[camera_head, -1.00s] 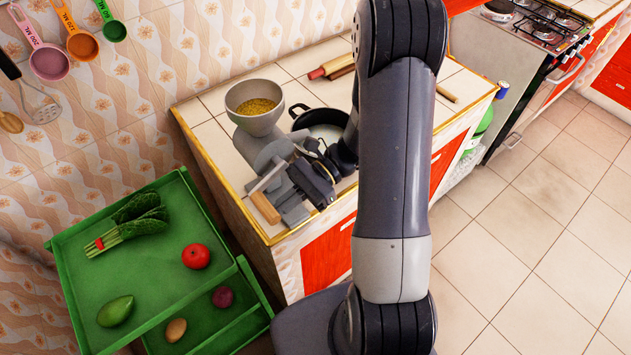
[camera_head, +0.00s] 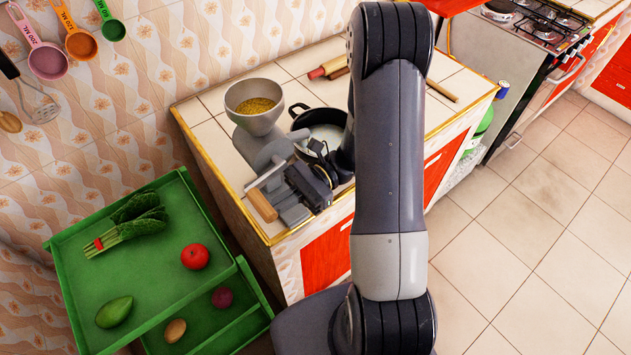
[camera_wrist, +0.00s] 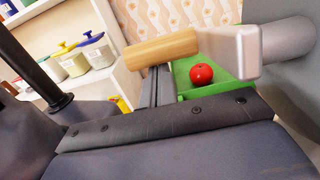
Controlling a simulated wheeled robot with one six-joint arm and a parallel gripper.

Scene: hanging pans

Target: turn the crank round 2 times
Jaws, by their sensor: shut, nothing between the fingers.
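The grinder (camera_head: 262,150) is grey and stands on the tiled counter, with a hopper (camera_head: 258,122) of yellow grain on top. Its crank has a grey arm (camera_head: 266,175) and a wooden handle (camera_head: 262,205) at the near left counter edge. In the wrist view the handle (camera_wrist: 150,50) lies sideways at the top middle, joined to the grey crank arm (camera_wrist: 235,52) at right. My gripper (camera_wrist: 160,72) is shut and empty, its fingers pointing toward the handle's underside. I cannot tell whether they touch it. In the head view my gripper's dark body is right of the handle; its fingertips are unclear.
A black pan (camera_head: 322,118) stands behind my wrist, partly hidden. A rolling pin (camera_head: 328,68) lies further back. A green tray cart (camera_head: 75,245) with vegetables stands left of the counter, with a red tomato (camera_head: 195,256) on it.

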